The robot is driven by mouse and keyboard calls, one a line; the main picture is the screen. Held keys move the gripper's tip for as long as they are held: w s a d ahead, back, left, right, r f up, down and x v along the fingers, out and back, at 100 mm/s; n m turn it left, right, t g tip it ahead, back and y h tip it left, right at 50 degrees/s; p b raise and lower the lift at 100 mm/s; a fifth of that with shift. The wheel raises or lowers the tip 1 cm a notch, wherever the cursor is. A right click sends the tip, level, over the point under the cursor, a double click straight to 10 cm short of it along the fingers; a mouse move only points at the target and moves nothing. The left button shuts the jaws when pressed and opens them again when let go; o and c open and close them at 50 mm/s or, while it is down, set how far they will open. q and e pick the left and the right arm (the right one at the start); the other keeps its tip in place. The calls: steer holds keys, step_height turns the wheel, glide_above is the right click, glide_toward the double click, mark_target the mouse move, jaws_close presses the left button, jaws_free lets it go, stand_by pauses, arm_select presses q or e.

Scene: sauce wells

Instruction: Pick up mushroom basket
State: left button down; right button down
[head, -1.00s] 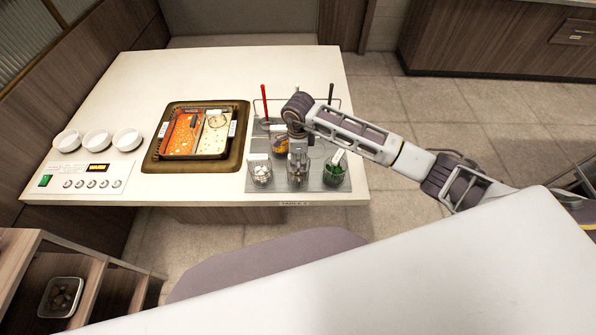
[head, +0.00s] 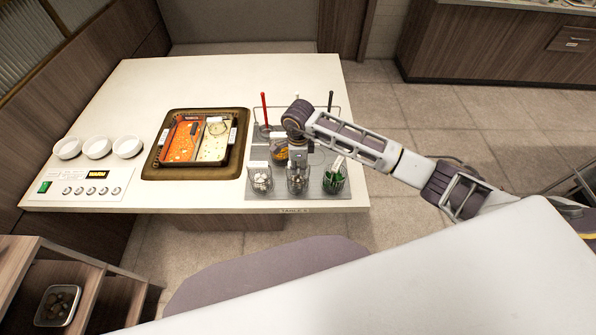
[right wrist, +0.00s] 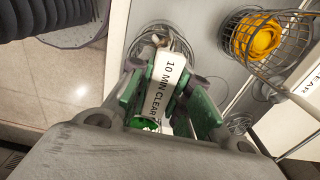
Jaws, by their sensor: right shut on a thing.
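The mushroom basket (head: 298,182), a wire basket with greyish pieces, is in the middle of the front row on the grey panel in the head view. My right gripper (head: 298,158) reaches down over it from above. No lift off the panel is visible. My left gripper is out of view.
Close neighbours are a basket of white pieces (head: 260,180), one with green contents (head: 334,180) and one with yellow-orange contents (head: 278,150). A wire rack with a red handle (head: 264,108) stands behind. A two-part pot (head: 241,150) and white bowls (head: 97,147) lie left.

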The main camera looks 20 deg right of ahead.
step_height(320, 180, up, 8)
steer(key=shift+r+b, duration=0.25)
steer(key=shift+b, duration=0.5)
steer(key=shift+r, duration=0.9)
